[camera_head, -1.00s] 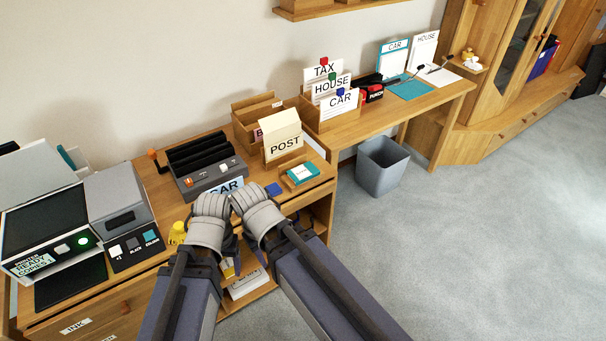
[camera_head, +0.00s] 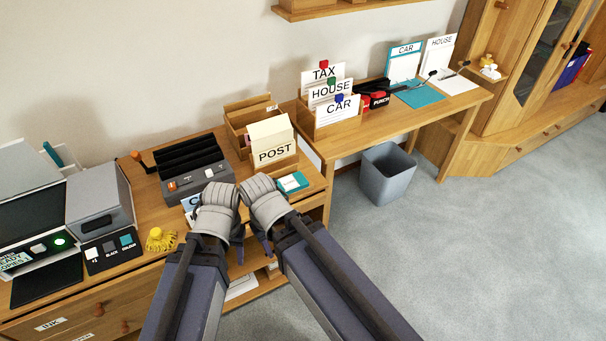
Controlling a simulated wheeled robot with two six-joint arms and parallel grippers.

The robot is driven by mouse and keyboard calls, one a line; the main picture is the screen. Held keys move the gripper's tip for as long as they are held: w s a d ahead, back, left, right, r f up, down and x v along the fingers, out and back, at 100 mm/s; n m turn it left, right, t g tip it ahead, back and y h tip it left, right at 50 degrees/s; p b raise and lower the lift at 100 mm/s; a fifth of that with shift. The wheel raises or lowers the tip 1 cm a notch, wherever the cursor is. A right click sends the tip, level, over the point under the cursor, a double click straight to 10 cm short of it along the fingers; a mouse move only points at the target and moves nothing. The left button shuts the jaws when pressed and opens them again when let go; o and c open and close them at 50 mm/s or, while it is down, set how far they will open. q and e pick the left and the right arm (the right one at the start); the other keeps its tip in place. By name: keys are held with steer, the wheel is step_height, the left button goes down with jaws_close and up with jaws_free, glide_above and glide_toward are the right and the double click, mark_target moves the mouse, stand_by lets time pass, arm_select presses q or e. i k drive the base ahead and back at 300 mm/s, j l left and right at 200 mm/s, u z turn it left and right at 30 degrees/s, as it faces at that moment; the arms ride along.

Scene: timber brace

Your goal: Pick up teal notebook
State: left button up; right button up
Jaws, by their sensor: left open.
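A flat teal piece (camera_head: 419,95) lies on the right desk in front of the upright CAR sheet. A small teal-and-white item (camera_head: 292,182) sits in a low wooden holder on the left desk, just beyond my wrists. I cannot tell for certain which teal thing is the notebook. My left gripper (camera_head: 237,238) is open in front of the left desk, its fingers mostly hidden by my wrist. My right gripper (camera_head: 264,246) is close beside it, mostly hidden, and its jaws cannot be made out. I see nothing held by either one.
The POST holder (camera_head: 273,150) and the black slotted unit (camera_head: 197,170) stand on the left desk. A file box with TAX, HOUSE and CAR cards (camera_head: 335,112) stands to the right. A grey bin (camera_head: 387,174) is under the right desk. The carpet at right is clear.

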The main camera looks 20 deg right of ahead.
mark_target(292, 183)
steer(key=i+l+u, duration=0.2)
steer(key=l, duration=1.2)
steer(key=i+l+u, duration=0.2)
steer(key=l, duration=1.25)
steer(key=l+u, duration=0.2)
steer(key=l, duration=1.2)
steer(key=i, duration=0.05)
